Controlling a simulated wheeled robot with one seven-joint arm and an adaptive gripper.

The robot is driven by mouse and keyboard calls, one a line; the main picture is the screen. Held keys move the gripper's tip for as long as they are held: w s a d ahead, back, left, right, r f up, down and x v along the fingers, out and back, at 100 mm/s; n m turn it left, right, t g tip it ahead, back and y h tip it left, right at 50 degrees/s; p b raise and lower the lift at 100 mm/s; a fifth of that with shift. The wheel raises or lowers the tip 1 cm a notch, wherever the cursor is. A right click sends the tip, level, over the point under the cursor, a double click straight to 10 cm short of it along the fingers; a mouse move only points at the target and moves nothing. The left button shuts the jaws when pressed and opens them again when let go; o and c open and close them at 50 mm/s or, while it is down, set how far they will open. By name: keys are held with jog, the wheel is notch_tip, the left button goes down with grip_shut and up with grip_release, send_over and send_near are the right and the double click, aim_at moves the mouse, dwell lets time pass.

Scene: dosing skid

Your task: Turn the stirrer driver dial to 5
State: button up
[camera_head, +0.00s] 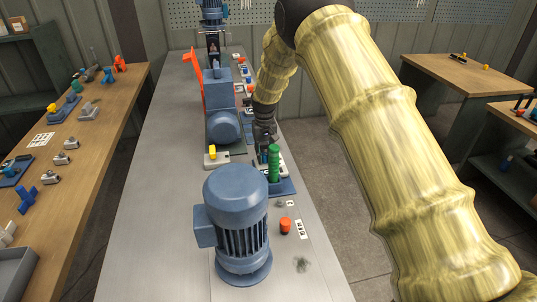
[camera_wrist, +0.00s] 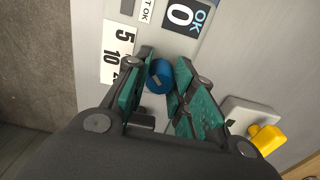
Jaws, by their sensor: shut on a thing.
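The dial, a round blue knob (camera_wrist: 160,74), shows in the wrist view with a small tan mark on its face. My gripper (camera_wrist: 162,84) has its green-padded fingers on either side of the knob and is shut on it. A white scale label (camera_wrist: 118,52) with 5, 10 and a partly hidden number lies left of the knob. A dark label with a 0 and "OK" (camera_wrist: 183,14) lies above it. In the head view my gripper (camera_head: 264,140) is low over the bench beside a blue motor; the dial cannot be made out there.
A yellow knob on a pale base (camera_wrist: 262,136) sits right of my gripper in the wrist view. In the head view, a green cylinder (camera_head: 274,163), a large blue motor (camera_head: 237,215) and a red button (camera_head: 285,225) stand nearer on the steel bench (camera_head: 150,240).

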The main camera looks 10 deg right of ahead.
aim_at(265, 154)
dwell(0.4)
jog(key=o, duration=1)
jog(key=shift+o, duration=0.2)
jog(key=shift+r, duration=0.1)
notch_tip(265, 154, up, 12)
jog(key=shift+f, duration=0.2)
notch_tip(265, 154, down, 12)
jog(key=shift+r, duration=0.1)
dwell(0.4)
